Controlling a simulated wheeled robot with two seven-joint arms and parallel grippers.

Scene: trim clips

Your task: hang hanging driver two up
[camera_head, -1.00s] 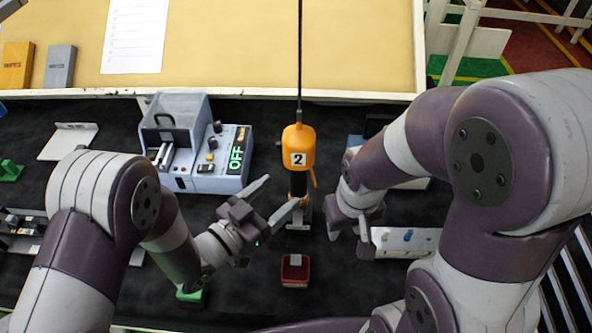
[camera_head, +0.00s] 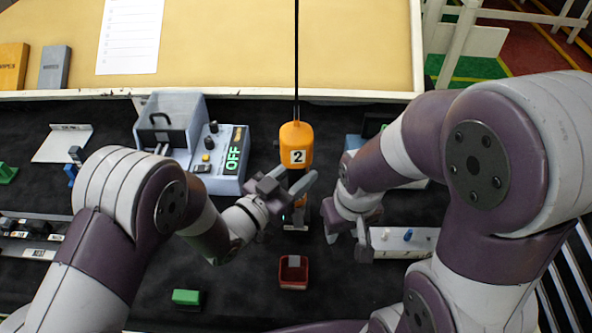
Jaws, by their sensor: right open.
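The hanging driver two (camera_head: 296,146) is an orange tool with a "2" label, hanging upright on a dark cable. Its lower body runs down behind my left fingers to a small stand (camera_head: 295,222). My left gripper (camera_head: 298,177) is at the driver's dark grip below the label. Its two fingers look apart, one either side of the grip; contact is unclear. My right gripper (camera_head: 346,246) is open and empty, low to the right of the driver, fingers pointing down.
A grey machine with an OFF display (camera_head: 232,160) stands left of the driver. A red bin (camera_head: 293,272) lies in front. A green block (camera_head: 187,298) is front left. A pale tray with a blue peg (camera_head: 400,240) sits beside my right gripper. A tan board spans the back.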

